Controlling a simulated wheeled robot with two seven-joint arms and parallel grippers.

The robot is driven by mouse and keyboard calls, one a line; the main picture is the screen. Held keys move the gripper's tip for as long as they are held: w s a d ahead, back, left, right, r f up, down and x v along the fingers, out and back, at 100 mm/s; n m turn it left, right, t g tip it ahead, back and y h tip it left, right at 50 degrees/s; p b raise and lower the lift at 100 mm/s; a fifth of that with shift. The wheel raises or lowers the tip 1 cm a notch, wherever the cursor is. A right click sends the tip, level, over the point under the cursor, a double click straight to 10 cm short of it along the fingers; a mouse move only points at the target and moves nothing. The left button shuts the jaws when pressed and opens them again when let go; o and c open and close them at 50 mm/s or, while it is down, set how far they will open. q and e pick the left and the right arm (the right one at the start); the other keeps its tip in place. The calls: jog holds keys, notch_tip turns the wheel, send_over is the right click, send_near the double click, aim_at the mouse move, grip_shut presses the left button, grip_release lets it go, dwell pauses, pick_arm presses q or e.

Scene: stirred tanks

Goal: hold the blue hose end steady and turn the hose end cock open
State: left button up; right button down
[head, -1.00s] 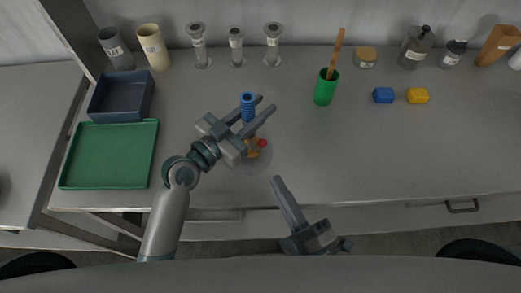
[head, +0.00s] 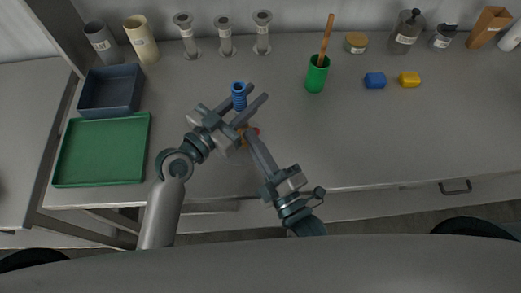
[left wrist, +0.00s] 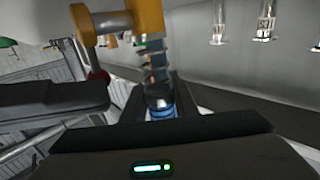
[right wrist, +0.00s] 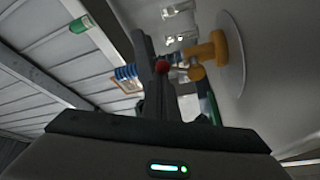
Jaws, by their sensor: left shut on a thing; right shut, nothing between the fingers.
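The blue hose end (head: 240,96) stands upright on the bench. My left gripper (head: 258,92) is shut around it; in the left wrist view the hose's blue part (left wrist: 161,111) lies between the fingers. The orange-brass cock (left wrist: 146,18) shows there, with its red knob (left wrist: 99,76) close to a dark finger of my right gripper. In the right wrist view the red knob (right wrist: 162,67) is right at the fingertips, with the brass body (right wrist: 206,53) behind. My right gripper (head: 247,134) is shut and empty; I cannot tell if it touches the knob.
A green tray (head: 61,155) and a dark blue bin (head: 82,101) are at the left. A green cup (head: 316,78) with a wooden stick, a blue block (head: 375,80) and a yellow block (head: 409,79) stand to the right. Jars and cylinders line the wall. The right front bench is clear.

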jog(key=shift+w, duration=0.15)
dwell(0.5)
jog(key=m, duration=0.2)
jog(key=d+f+m+t+h, duration=0.1)
jog(key=m, duration=0.1)
jog(key=d+m+t, duration=0.1)
jog(key=m, duration=0.1)
jog(key=shift+w+d+f+m, duration=0.1)
jog(key=shift+w+f+m, duration=0.1)
jog(key=shift+m, duration=0.1)
jog(key=m+h, duration=0.1)
jog(key=m, duration=0.1)
jog(key=d+f+m+t+h, duration=0.1)
jog(key=m, duration=0.1)
jog(key=f+m+h, duration=0.1)
jog(key=m, duration=0.2)
jog(key=shift+d, duration=0.2)
jog(key=shift+r, duration=0.1)
jog(key=shift+s, duration=0.1)
jog(key=v, duration=1)
jog(key=shift+a, duration=0.1)
